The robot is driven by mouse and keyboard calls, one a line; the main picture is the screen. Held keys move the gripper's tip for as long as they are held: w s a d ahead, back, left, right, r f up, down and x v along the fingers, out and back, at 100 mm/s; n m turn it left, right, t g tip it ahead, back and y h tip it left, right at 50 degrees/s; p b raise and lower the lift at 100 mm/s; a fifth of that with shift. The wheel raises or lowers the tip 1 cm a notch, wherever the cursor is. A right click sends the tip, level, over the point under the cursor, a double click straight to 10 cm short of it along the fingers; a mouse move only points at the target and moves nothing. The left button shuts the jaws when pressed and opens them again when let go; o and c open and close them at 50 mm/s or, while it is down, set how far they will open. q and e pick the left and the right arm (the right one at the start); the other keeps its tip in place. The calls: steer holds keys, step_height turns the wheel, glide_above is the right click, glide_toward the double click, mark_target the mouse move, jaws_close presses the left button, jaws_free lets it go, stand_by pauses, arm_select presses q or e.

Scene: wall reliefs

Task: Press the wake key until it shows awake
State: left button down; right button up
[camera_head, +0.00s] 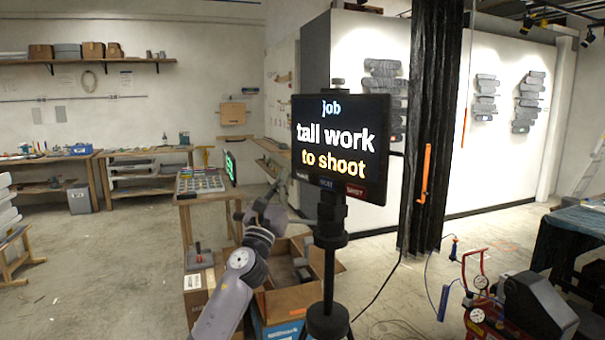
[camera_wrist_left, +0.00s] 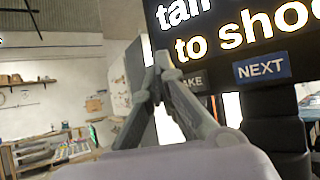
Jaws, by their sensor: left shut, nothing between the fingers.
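The dark screen (camera_head: 343,112) on a black stand is lit and reads "job", "tall work", "to shoot". Small keys line its lower edge. The wake key (camera_head: 303,177) is at the left end; in the left wrist view only the end of its label (camera_wrist_left: 194,83) shows behind my finger. Beside it is the blue NEXT key (camera_head: 327,184), clear in the left wrist view (camera_wrist_left: 262,68). My left gripper (camera_head: 277,188) is shut and empty, just left of and below the screen. I cannot tell whether its tips (camera_wrist_left: 160,62) touch anything. My right gripper is out of view.
A red key (camera_head: 356,190) sits at the right of the row. The black stand (camera_head: 330,230) rises below the screen. An open cardboard box (camera_head: 283,303) is on the floor beside my arm. A table (camera_head: 200,194) with small items stands behind.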

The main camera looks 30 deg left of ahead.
arm_select(q)
steer(key=shift+s+a+p, duration=0.15)
steer(key=shift+s+a, duration=0.1)
steer(key=shift+s, duration=0.4)
steer(key=shift+s+a+p, duration=0.15)
steer(key=shift+s+a, duration=0.05)
steer(key=shift+s, duration=0.4)
steer(key=shift+f, duration=0.1)
